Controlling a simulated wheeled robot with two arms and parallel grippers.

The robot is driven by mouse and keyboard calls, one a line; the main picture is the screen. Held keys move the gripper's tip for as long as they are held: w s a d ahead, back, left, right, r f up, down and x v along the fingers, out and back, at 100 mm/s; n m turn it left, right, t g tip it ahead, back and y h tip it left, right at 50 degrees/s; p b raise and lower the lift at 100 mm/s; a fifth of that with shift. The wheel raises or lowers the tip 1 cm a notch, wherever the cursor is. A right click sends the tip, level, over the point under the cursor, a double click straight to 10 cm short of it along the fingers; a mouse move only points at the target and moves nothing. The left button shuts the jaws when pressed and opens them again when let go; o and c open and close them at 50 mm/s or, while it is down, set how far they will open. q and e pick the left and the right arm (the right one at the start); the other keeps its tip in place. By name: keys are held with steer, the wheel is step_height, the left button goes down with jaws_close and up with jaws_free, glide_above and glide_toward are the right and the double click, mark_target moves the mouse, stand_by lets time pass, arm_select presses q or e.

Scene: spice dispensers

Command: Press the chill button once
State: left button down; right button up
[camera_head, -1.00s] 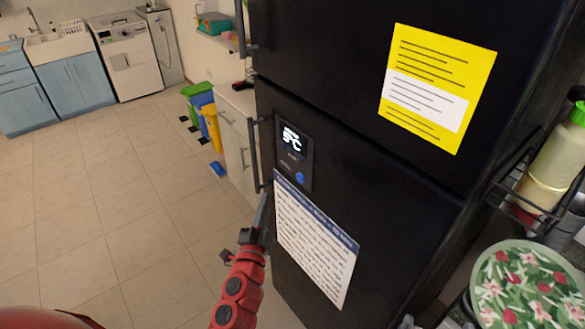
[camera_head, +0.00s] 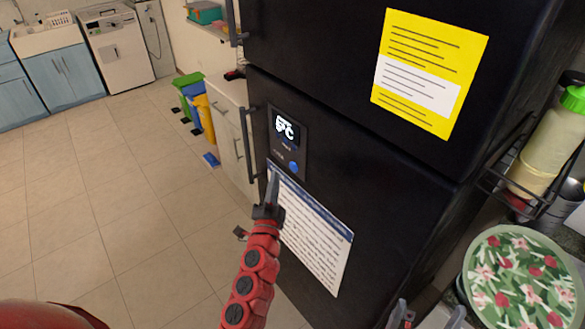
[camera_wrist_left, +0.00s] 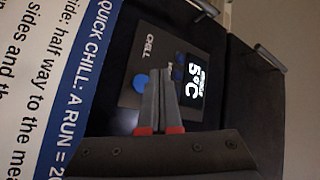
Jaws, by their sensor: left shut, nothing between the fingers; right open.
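The black fridge (camera_head: 350,200) has a dark control panel with a lit display (camera_head: 285,129) reading about 5°C. The blue round chill button (camera_head: 293,167) sits low on this panel. In the left wrist view, the chill button (camera_wrist_left: 140,83) lies beside the word CHILL. My left gripper (camera_head: 274,178) is shut and empty, its tip just below and left of the button in the head view. In the left wrist view, the fingertips (camera_wrist_left: 160,76) appear right beside the button and overlap the panel; I cannot tell whether they touch it. My right gripper (camera_head: 428,312) shows partly at the bottom edge, open.
A quick-chill instruction sheet (camera_head: 312,235) is below the panel, and a yellow notice (camera_head: 430,70) is above. A vertical door handle (camera_head: 249,145) stands out left of the panel. A patterned round item (camera_head: 525,280) and a bottle (camera_head: 550,145) are at right.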

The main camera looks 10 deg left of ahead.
mark_target(293, 167)
arm_select(q)
steer(key=shift+w+d+b, duration=0.5)
steer(key=shift+w+d, duration=0.4)
steer(key=shift+w, duration=0.2)
stand_by(1.3)
steer(key=shift+w+d+b, duration=0.25)
steer(key=shift+w+b, duration=0.05)
steer(key=shift+w, duration=0.05)
steer(key=shift+w+d, duration=0.2)
steer(key=shift+w, duration=0.05)
stand_by(0.7)
steer(key=shift+s, duration=0.1)
steer(key=shift+s+a, duration=0.45)
steer(key=shift+s, duration=0.1)
stand_by(0.3)
